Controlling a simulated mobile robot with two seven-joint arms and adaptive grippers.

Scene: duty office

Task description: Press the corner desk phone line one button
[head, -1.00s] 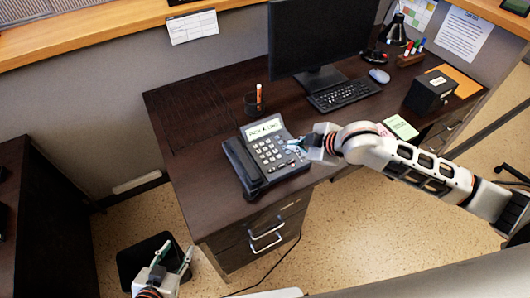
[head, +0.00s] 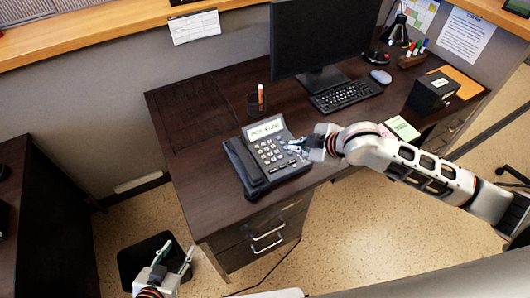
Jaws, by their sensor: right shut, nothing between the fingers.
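The dark grey desk phone (head: 262,158) sits near the front left part of the dark wooden desk (head: 205,195), with its handset on its left side. Its tilted screen shows text that I cannot read for certain. My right gripper (head: 292,147) is shut and empty. Its fingertips are at the right side of the phone's key area, over or touching the buttons there; I cannot tell which. The fingers hide some of those buttons. My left gripper (head: 173,259) is open and empty, low at the bottom left, above a dark bin.
A pen cup (head: 253,104) stands behind the phone. A monitor (head: 320,40), keyboard (head: 344,95) and mouse (head: 380,76) are further back. A black box (head: 432,92) and sticky notes (head: 402,128) lie to the right. The desk's left part is clear. The bin (head: 140,257) stands on the floor.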

